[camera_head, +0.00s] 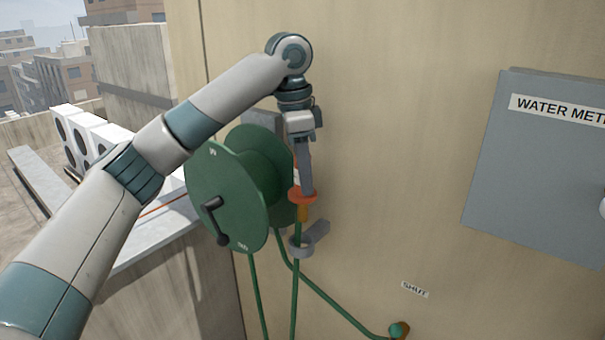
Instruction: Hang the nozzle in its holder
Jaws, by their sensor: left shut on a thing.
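My left gripper (305,180) points down in front of the wall and is shut on the nozzle. Of the nozzle, an orange-red collar (302,197) and a brass-coloured lower part (303,213) show; the fingers hide some of its upper part. The holder is a grey ring-like bracket (301,248) on the wall, just below the nozzle. The nozzle's lower end is close above the ring and looks apart from it. A green hose (294,290) hangs down past the ring; I cannot tell if it runs through it. My right gripper is not in view.
A green hose reel (225,195) with a black crank stands close left of the nozzle. A tap (398,330) and a "SHUT" label (415,289) are low on the wall. A grey water meter box (540,160) is at right. The wall between is clear.

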